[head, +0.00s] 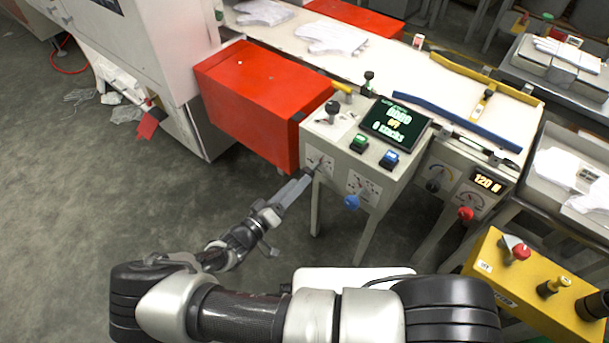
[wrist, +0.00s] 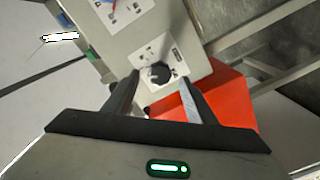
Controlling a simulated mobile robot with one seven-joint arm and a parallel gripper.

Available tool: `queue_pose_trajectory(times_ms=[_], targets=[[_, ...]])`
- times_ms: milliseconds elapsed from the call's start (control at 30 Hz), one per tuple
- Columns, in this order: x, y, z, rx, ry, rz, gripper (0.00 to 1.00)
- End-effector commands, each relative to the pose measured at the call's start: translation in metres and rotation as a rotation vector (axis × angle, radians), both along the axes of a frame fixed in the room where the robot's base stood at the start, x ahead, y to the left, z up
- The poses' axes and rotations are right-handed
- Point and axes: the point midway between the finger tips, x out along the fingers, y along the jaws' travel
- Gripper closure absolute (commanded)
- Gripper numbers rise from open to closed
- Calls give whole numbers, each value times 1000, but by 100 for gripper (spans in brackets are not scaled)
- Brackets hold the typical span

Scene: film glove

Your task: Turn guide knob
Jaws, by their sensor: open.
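A dark round knob (wrist: 158,74) sits on a white labelled plate on the front face of the grey control box (head: 330,136). In the wrist view it shows between the fingertips of my open gripper (wrist: 159,80). In the head view my gripper (head: 304,176) is at the left of the box's front face and largely covers that knob. I cannot tell whether the fingers touch the knob. A blue knob (head: 352,202) is on a second plate to the right, and a red knob (head: 465,213) sits by a dial further right. No readable label shows which one is the guide knob.
A red cabinet (head: 250,95) stands just left of the box. A screen (head: 394,119), a green button (head: 359,143) and a blue button (head: 389,158) are on top. A yellow panel (head: 500,275) is at lower right.

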Motion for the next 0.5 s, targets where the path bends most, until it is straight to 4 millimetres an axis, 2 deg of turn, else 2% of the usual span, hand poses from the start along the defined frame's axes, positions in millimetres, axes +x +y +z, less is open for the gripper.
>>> queue_pose_trajectory(times_ms=[33, 300, 500], targets=[[-11, 10, 0, 3, 1, 5, 49], [-61, 50, 0, 3, 1, 5, 49], [-86, 68, 0, 2, 0, 3, 49]])
